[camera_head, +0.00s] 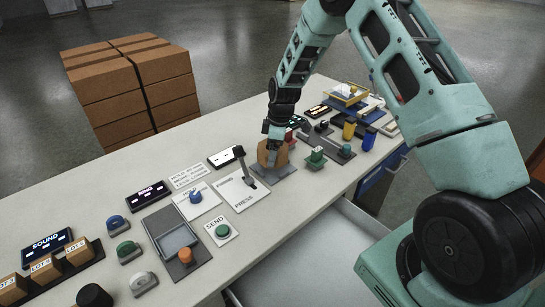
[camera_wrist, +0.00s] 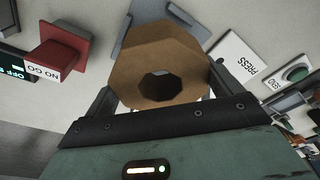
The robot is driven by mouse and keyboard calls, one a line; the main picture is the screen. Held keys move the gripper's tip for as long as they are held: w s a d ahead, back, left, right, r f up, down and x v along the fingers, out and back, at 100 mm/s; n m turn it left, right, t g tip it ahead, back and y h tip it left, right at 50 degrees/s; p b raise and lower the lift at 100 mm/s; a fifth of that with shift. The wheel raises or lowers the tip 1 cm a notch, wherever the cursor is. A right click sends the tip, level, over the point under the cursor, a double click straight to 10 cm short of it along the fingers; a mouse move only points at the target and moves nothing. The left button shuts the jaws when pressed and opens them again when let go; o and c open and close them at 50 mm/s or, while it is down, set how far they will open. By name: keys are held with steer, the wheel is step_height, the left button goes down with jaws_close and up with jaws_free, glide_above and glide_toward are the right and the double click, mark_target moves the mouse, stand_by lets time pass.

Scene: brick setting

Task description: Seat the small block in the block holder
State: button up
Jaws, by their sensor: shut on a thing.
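A brown octagonal block with a hole through it (camera_wrist: 188,72) fills the middle of the wrist view. My gripper (camera_head: 273,148) is shut on it, with one dark finger on each side. In the head view the brown block (camera_head: 265,156) shows just above or on a grey plate (camera_head: 287,173) on the table; I cannot tell whether they touch. The grey plate also shows behind the block in the wrist view (camera_wrist: 195,18). It may be the block holder; the block hides its middle.
A PRESS panel with a black lever (camera_head: 251,181) stands close to the left. A green block (camera_head: 315,158) and a red NO GO piece (camera_wrist: 58,52) are near the plate. Yellow and blue cups (camera_head: 368,139) stand to the right. An open drawer (camera_head: 310,255) juts out in front.

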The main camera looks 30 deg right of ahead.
steer(key=shift+f, duration=1.85)
steer(key=shift+f, duration=0.2)
steer(key=o, duration=0.9)
steer(key=shift+o, duration=0.2)
steer(key=shift+r, duration=0.1)
